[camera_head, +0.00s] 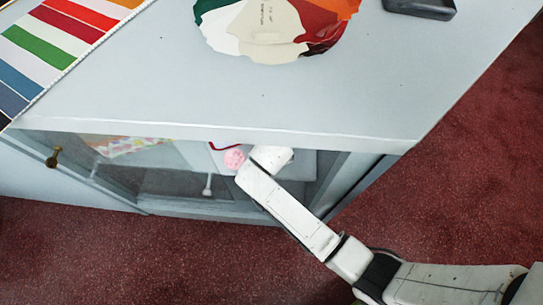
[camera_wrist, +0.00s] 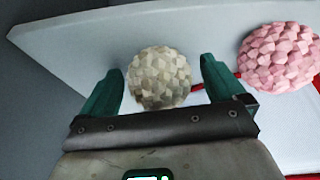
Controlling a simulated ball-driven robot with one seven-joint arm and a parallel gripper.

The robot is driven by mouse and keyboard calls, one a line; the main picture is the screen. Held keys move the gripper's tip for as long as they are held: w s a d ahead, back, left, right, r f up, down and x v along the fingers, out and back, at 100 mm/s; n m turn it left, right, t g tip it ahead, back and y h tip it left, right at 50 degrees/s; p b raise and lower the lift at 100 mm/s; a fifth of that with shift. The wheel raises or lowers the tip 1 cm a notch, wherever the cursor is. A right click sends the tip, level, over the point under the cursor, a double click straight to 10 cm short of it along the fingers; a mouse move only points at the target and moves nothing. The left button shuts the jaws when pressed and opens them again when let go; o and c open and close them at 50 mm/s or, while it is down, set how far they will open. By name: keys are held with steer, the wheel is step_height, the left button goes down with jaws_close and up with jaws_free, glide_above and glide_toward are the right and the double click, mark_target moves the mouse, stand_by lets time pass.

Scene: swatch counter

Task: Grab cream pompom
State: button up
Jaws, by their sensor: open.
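The cream pompom (camera_wrist: 159,77) is a round, bumpy ball in the middle of the wrist view. It lies between the two green fingertips of my gripper (camera_wrist: 160,88), which is open with a gap on each side of the ball. A pale panel or surface (camera_wrist: 75,45) lies behind the ball. In the head view my arm's end reaches into the cabinet opening under the counter, and the gripper and cream pompom are hidden there.
A pink pompom (camera_wrist: 279,57) sits close to the right finger; it also shows in the head view (camera_head: 234,159). Something red lies below it. The counter top (camera_head: 250,100) overhangs the cabinet opening. A glass door (camera_head: 100,165) with a brass knob (camera_head: 54,157) is at left.

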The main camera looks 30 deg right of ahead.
steer(key=c, duration=1)
steer(key=shift+c, duration=0.2)
